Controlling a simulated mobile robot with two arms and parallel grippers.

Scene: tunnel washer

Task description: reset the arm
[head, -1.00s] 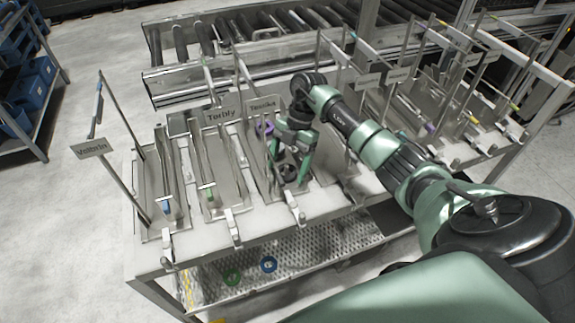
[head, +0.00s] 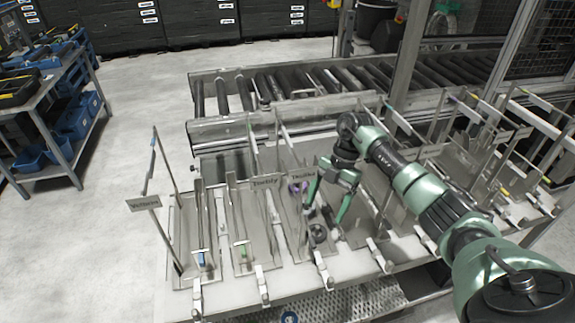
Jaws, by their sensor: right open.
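My right arm comes in from the lower right and reaches over the table of slotted metal holders. My right gripper (head: 325,211) is open, its two green fingers spread and pointing down over one of the holders. A dark round part (head: 318,232) lies in that holder, close below the fingers. I cannot tell whether the fingers touch it. A purple ring (head: 299,187) sits further back in the same area. My left gripper is not in view.
Labelled metal holders with upright rods stand along the white table (head: 225,296); one sign (head: 143,203) is at the left. A roller conveyor (head: 262,90) runs behind. A shelf rack with blue bins (head: 72,122) stands at the left. Grey floor (head: 130,110) between them is free.

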